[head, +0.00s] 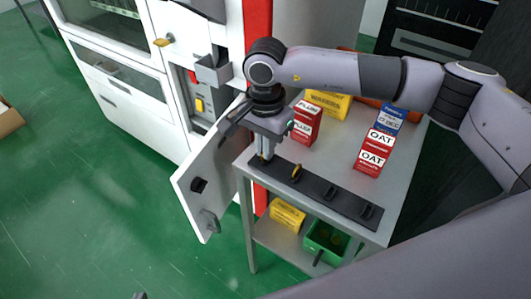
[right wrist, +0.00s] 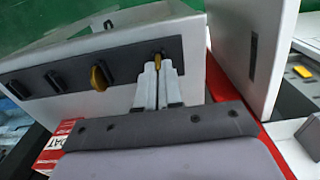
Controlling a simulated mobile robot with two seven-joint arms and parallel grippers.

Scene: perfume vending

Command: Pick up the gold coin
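A black strip (head: 340,198) with several slots lies along the front edge of the grey cart top. One gold coin (head: 297,172) stands in a slot beside my right gripper; it also shows in the right wrist view (right wrist: 100,75). Another gold coin (right wrist: 158,58) is at the strip's end slot, between my right fingertips. My right gripper (head: 264,157) points down at that end, its fingers close together on the coin, which still sits at the strip. The other slots hold dark pieces. Only a small dark tip of my left gripper (head: 139,296) shows at the bottom edge.
Red PLUM boxes (head: 304,123), a yellow box (head: 328,103), red OAT boxes (head: 374,152) and a blue box (head: 389,117) stand on the cart (head: 335,160). The white machine's open door (head: 205,180) is close left of my right gripper. A green bin (head: 326,240) sits below.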

